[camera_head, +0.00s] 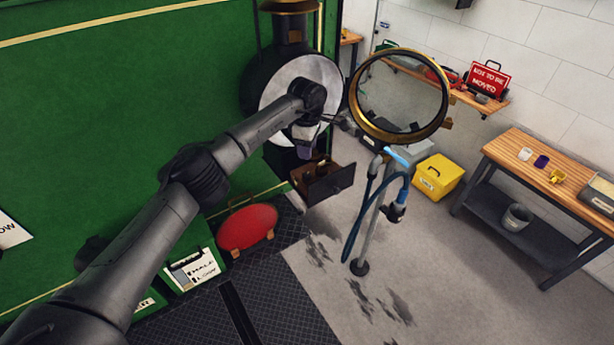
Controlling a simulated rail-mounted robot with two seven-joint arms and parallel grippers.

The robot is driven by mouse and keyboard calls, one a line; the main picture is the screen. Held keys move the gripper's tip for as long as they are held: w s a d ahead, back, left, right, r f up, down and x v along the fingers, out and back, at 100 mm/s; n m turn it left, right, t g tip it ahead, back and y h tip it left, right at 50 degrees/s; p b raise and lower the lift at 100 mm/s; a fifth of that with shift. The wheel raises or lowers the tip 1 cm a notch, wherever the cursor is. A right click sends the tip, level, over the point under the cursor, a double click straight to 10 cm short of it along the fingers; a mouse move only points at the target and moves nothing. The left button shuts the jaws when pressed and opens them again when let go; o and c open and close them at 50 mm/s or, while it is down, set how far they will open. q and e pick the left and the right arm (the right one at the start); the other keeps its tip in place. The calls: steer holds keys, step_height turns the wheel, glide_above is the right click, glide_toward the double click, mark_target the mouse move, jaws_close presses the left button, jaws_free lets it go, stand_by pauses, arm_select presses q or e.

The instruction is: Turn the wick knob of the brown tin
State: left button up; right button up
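My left arm reaches in from the lower left across the green tram side. Its gripper (304,150) hangs in front of the round pale front of the dark boiler (272,90). It is small and dark there, and I cannot tell whether its fingers are open or shut. Just below and to the right of it is an open dark drawer or box (326,188) with small brown items inside. I cannot make out a brown tin or its wick knob for certain. My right gripper is not in view.
A brass-rimmed round glass (400,95) hangs to the right of the gripper. Below it is a stand with a blue hose (370,205). A yellow box (437,177) is on the floor, and a wooden workbench (530,160) stands at right. A red oval piece (247,227) sits below the arm.

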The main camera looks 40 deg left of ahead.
mark_target(307, 174)
arm_select(q)
step_height(307, 174, down, 10)
steer(key=b, duration=0.5)
steer(key=shift+r, duration=0.2)
steer(key=shift+c, duration=0.3)
steer(key=c, duration=0.6)
